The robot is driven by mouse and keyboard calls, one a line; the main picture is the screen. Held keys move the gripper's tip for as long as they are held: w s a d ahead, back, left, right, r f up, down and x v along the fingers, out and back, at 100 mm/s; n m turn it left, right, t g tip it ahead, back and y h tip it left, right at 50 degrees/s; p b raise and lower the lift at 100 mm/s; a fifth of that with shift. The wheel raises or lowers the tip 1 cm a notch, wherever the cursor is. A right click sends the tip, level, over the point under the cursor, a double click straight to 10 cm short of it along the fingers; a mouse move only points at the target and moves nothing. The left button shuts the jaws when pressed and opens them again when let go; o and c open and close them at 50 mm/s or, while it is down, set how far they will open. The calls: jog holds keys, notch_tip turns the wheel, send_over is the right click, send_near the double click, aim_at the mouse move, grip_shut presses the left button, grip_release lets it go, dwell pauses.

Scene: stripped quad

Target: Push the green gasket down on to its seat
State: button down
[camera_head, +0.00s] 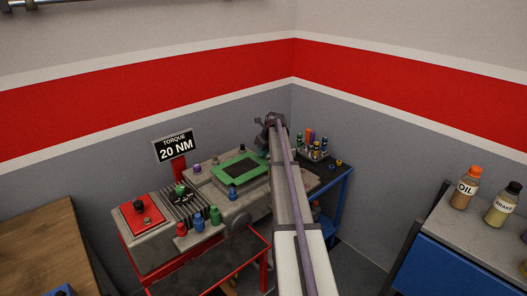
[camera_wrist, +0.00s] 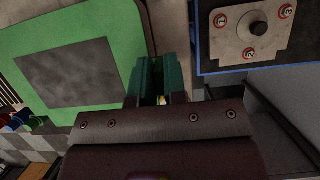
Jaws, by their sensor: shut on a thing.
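The green gasket (camera_head: 219,178) is a flat rectangular frame around a dark opening. In the head view it lies over the grey block (camera_head: 225,210), left of my arm. A gap below it cannot be made out. In the wrist view the gasket (camera_wrist: 121,35) fills the upper left, around a grey rectangle. My gripper (camera_wrist: 162,75) has dark teal fingers close together at the gasket's right edge, shut on it; the exact grip is partly hidden. A small yellowish spot shows between the fingers. In the head view my arm hides most of the gripper.
A red plate with a black knob (camera_head: 140,211) and several coloured pegs (camera_head: 215,214) stand left and in front of the gasket. A blue cart (camera_head: 335,190) with tools is close on the right. Bottles (camera_head: 466,187) stand on a far-right bench. A torque sign (camera_head: 174,146) stands behind.

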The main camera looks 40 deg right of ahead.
jog(key=shift+f+b, duration=1.75)
jog(key=shift+f, duration=0.1)
jog(key=c, duration=1.1)
grip_release()
jog(key=p+v, duration=1)
jog(key=shift+r, duration=0.4)
jog(key=shift+s, duration=0.1)
